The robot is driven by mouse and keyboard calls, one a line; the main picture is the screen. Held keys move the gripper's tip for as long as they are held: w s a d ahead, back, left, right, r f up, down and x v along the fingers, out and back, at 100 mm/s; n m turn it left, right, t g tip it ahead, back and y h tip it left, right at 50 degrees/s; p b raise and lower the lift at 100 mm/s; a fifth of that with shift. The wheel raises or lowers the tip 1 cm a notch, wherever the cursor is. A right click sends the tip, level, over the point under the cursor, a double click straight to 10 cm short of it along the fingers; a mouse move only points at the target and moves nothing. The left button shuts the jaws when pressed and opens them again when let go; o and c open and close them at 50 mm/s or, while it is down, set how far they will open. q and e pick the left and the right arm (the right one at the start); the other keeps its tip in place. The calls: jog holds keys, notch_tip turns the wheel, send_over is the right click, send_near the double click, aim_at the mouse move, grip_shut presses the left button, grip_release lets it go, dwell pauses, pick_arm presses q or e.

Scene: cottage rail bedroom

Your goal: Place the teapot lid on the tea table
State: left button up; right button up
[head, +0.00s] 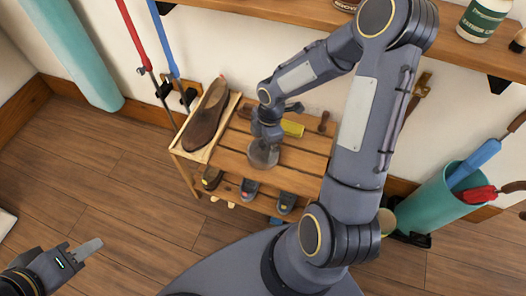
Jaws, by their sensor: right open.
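I see no clear teapot lid. A small round greyish thing (263,154) lies under my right gripper on a slatted wooden bench (305,160); I cannot tell whether it is the lid. My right gripper (267,137) is open, pointing down just above or at this round thing, and its fingertips are partly hidden by my own wrist. Whether it touches the thing cannot be told. My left gripper (80,250) is at the lower left, over bare floor, far from the bench; its finger opening does not show clearly. No table is plainly a tea table.
A brown shoe (208,118) stands on the bench's left end. A yellow item (292,128) lies behind my gripper. Several small items sit on the lower shelf. A teal bin (430,205) with tools stands right. A wall shelf (300,12) runs above.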

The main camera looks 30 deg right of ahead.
aim_at(263, 150)
notch_tip(263, 150, down, 2)
jog(key=shift+a+f+b, duration=0.15)
jog(key=shift+f+b, duration=0.1)
jog(key=shift+b, duration=0.05)
jog(key=shift+c, duration=0.4)
jog(key=shift+r, duration=0.1)
jog(key=c, duration=0.9)
